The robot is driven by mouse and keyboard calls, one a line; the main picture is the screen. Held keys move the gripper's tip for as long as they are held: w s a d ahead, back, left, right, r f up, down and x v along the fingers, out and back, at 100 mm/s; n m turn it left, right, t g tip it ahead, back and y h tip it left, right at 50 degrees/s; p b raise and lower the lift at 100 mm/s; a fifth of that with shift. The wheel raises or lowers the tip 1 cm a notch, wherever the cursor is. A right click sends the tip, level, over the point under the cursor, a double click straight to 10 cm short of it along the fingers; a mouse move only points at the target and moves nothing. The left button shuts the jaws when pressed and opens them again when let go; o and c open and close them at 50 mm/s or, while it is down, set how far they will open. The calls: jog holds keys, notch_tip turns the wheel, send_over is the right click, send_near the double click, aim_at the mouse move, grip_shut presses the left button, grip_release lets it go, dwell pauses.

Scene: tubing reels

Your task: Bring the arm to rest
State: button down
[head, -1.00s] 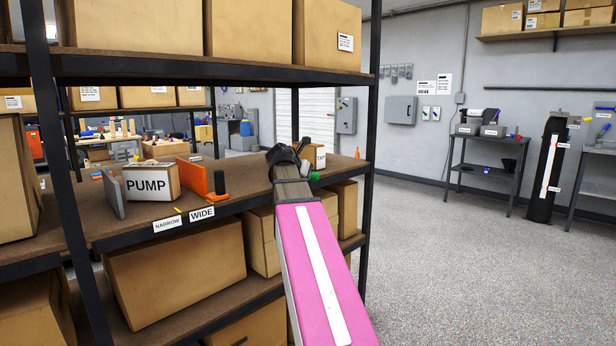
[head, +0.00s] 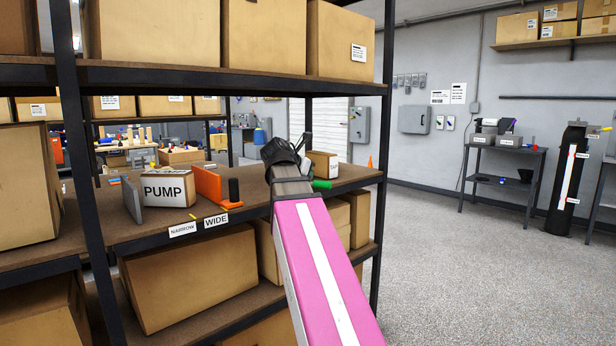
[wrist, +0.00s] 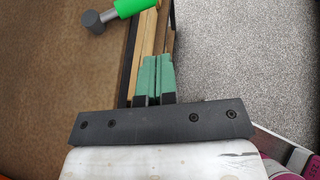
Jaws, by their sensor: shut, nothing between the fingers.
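My arm (head: 318,255), pink with a white stripe, reaches forward from the bottom of the head view to the right end of the shelf.
The shelf board (head: 140,228) bears a PUMP box (head: 167,190), a grey divider (head: 133,200), an orange divider (head: 207,184) and a small box (head: 322,163). A green-handled tool (wrist: 132,7) lies near my fingers. A shelf post (head: 382,150) stands right of the arm; open floor (head: 470,270) lies beyond.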

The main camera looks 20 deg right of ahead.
jog(key=a+f+m+g+y, duration=0.1)
jog(key=a+f+m+y, duration=0.4)
jog(key=f, duration=1)
jog(key=a+f+m+g, duration=0.1)
jog(key=a+f+m, duration=0.4)
jog(key=f, duration=1)
jog(key=s+a+f+m+g+y, duration=0.1)
jog(key=s+a+f+m, duration=0.1)
jog(key=s+f+m, duration=0.2)
jog(key=s+a+f+m+g+y, duration=0.1)
jog(key=f+m, duration=0.4)
jog(key=f, duration=0.5)
jog(key=s+a+f+m+g+y, duration=0.2)
jog(key=s+a+f+m, duration=0.3)
jog(key=f, duration=0.3)
jog(key=shift+s+y, duration=0.5)
jog(key=shift+s, duration=0.3)
jog(key=shift+f, duration=0.1)
